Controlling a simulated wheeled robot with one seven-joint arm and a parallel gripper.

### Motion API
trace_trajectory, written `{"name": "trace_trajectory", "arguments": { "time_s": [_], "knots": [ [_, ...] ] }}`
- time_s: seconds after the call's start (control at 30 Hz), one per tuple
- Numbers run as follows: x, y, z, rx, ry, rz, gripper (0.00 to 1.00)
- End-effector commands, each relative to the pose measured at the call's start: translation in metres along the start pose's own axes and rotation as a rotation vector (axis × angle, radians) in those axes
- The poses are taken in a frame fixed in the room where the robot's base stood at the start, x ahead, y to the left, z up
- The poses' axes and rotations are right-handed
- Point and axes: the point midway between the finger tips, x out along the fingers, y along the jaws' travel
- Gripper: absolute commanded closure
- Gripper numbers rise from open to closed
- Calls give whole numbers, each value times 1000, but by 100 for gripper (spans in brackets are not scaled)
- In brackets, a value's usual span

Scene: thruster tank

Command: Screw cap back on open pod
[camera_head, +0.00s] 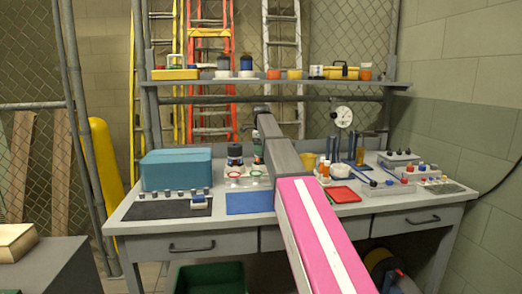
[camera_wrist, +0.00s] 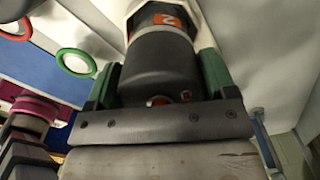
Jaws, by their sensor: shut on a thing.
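My gripper (camera_wrist: 160,80) has its green-padded fingers on both sides of a dark grey cylinder (camera_wrist: 160,58) in the wrist view. An orange label with a white mark (camera_wrist: 168,20) shows just beyond the cylinder, and a white faceted rim lies around that end. Whether the cylinder is the cap alone or part of a pod I cannot tell. In the head view my arm reaches over the bench and largely hides the gripper. A dark-topped pod-like container (camera_head: 235,155) stands just left of it.
A red ring (camera_head: 232,174) and a green ring (camera_head: 255,173) are on the bench (camera_head: 130,222) left of my arm. A teal box (camera_head: 176,169) stands further left, a blue mat (camera_head: 249,203) in front. Bottles, a red tray (camera_head: 343,195) and switch boxes crowd the right.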

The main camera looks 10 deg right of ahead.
Motion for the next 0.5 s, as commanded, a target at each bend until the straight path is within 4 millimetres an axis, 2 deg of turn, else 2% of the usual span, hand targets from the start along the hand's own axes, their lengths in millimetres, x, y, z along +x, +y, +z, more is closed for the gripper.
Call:
{"name": "trace_trajectory", "arguments": {
  "time_s": [0.3,0.5],
  "knots": [
    [1,3,-1,358,3,7,43],
    [1,3,-1,535,4,8,43]
  ]
}}
